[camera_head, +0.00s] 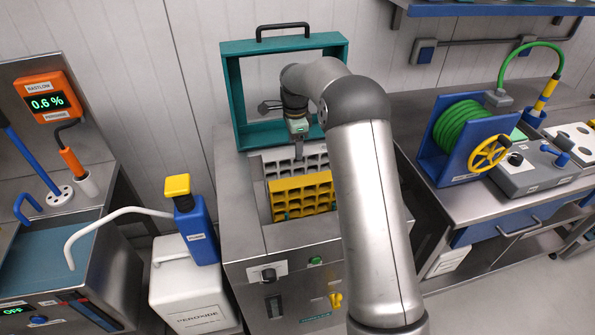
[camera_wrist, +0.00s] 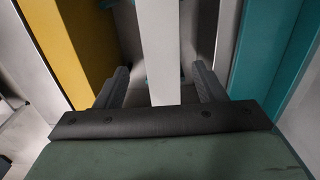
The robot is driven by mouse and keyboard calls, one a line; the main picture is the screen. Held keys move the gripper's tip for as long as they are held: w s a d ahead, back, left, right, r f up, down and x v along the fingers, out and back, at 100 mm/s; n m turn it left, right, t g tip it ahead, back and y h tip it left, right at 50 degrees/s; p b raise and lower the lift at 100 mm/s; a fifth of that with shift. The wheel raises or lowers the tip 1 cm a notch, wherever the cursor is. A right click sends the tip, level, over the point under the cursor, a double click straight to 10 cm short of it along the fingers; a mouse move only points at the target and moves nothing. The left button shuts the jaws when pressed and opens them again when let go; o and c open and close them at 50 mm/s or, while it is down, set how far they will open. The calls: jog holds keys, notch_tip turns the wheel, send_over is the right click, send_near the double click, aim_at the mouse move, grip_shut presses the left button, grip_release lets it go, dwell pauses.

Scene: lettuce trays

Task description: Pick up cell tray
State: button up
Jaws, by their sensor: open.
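A white cell tray (camera_head: 316,161) sits in the steel well, behind a yellow cell tray (camera_head: 301,182) with rows of square cells. My gripper (camera_head: 299,156) points down at the white tray, and my forearm hides part of the right side. In the wrist view my gripper (camera_wrist: 160,76) is open, with one finger on each side of a long white bar (camera_wrist: 160,40), which looks like the white tray's edge. Contact cannot be told. The yellow tray (camera_wrist: 75,50) shows left of the fingers.
A teal frame (camera_head: 230,95) with a black handle stands upright behind the well, and its teal edge (camera_wrist: 255,50) is close to the right finger. A white peroxide can (camera_head: 185,275) and blue pump (camera_head: 197,230) stand left. A green hose reel (camera_head: 462,130) is right.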

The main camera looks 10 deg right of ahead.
aim_at(298, 172)
notch_tip(298, 172, down, 6)
jog(key=p, duration=0.1)
jog(key=shift+w+d+f+p, duration=0.15)
jog(key=shift+w+d+p, duration=0.05)
jog(key=shift+d+p, duration=0.2)
grip_shut()
